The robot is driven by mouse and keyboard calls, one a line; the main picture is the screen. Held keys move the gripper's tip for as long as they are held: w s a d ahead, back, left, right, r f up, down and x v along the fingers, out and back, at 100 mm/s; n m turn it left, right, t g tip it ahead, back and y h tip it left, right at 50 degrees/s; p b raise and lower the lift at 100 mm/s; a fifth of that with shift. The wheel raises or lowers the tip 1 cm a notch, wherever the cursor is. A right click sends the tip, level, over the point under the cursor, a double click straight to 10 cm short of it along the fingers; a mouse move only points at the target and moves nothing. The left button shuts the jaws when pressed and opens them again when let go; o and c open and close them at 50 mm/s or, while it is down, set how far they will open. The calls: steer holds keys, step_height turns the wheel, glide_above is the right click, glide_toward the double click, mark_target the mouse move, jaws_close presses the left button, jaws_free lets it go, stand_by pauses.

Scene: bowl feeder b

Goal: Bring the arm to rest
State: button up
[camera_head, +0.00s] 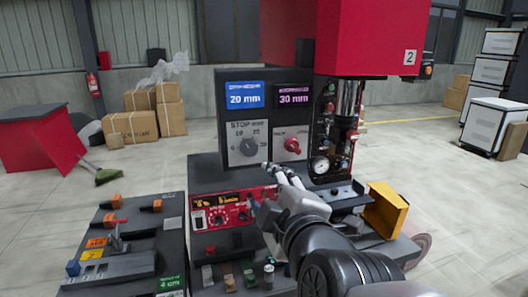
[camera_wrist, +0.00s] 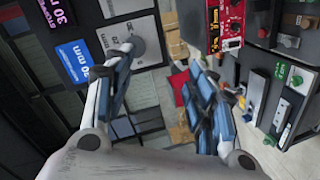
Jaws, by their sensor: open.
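My gripper (camera_head: 274,190) reaches from the lower right of the head view toward the front of the machine panel (camera_head: 225,110). In the wrist view my gripper (camera_wrist: 160,88) has its two fingers wide apart with nothing between them. The grey dial (camera_head: 248,146) and the red knob (camera_head: 292,146) are on the panel, above and beyond the gripper in the head view. The grey dial also shows in the wrist view (camera_wrist: 138,47), near the left finger's tip. I cannot tell whether the finger touches the panel.
A red control box (camera_head: 232,211) stands below the panel. A pressure gauge (camera_head: 320,165) and tubing are to its right. A yellow bin (camera_head: 385,209) is at the right. A low black bench (camera_head: 165,235) with orange-handled parts is at the left. Floor space lies beyond both sides.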

steer(key=s+d+f+m+g+h, duration=0.2)
steer(key=s+d+f+m+g, duration=0.3)
steer(key=s+f+m, duration=0.3)
steer(key=s+d+f+m+g+h, duration=0.2)
steer(key=s+d+f+m+g, duration=0.3)
steer(key=s, duration=0.8)
steer(key=d+f+m, duration=0.3)
steer(key=f, duration=0.1)
steer(key=shift+f+g, duration=0.3)
steer(key=shift+c, duration=0.3)
